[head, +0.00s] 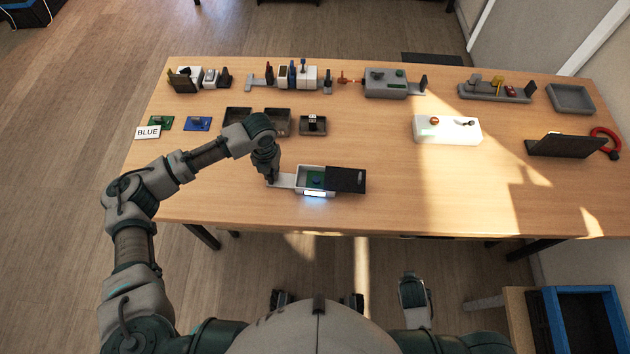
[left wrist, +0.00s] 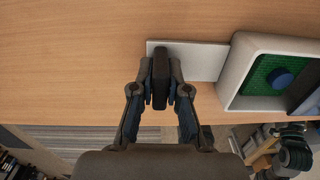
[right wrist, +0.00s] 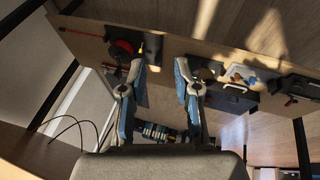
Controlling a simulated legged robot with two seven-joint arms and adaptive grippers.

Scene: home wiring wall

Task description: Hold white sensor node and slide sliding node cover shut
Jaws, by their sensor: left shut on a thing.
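The white sensor node (head: 299,178) is an open-topped box near the table's front edge, with a green board and blue round part inside. The dark sliding cover (head: 346,180) lies over its right end and sticks out past it, leaving the left part open. A flat white plate (head: 283,181) extends from its left side. In the left wrist view, my left gripper (left wrist: 161,82) is shut on a dark upright grip (left wrist: 160,65) at this plate; the node (left wrist: 235,72) is to the right. My right gripper (right wrist: 154,75) is open and empty, away from the node.
A white block (head: 447,130) stands to the right, with a dark upright panel (head: 566,146) and red ring (head: 606,142) farther right. Small trays (head: 277,122) are behind the node. Several device assemblies line the back. The table just right of the cover is clear.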

